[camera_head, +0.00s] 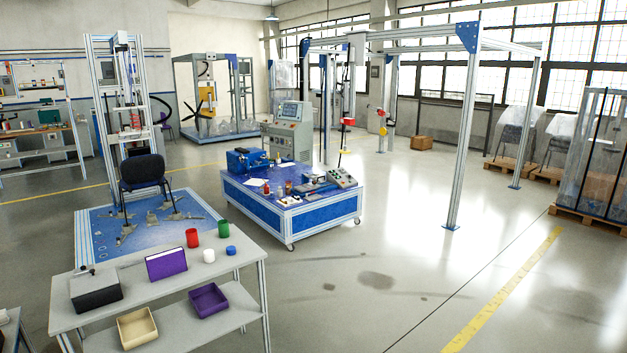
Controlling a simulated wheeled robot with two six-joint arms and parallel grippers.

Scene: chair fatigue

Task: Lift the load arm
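Neither of my grippers shows in the head view. A dark chair (143,172) stands on a blue base plate (97,240) at the left, inside a tall aluminium test frame (97,75). A vertical actuator with a red coiled part (135,118) hangs in that frame, above and behind the chair's backrest. It may be the load arm, but I cannot tell for certain. Another gantry (466,120) in the middle and right also carries hanging parts, including a red-ended one (348,122).
A grey two-level table (130,264) in front holds a black box, a purple item and several small cups. A wheeled blue workbench (305,215) with tools stands mid-room. Wrapped chairs on pallets (512,166) stand at the right. The floor (400,270) at front right is clear.

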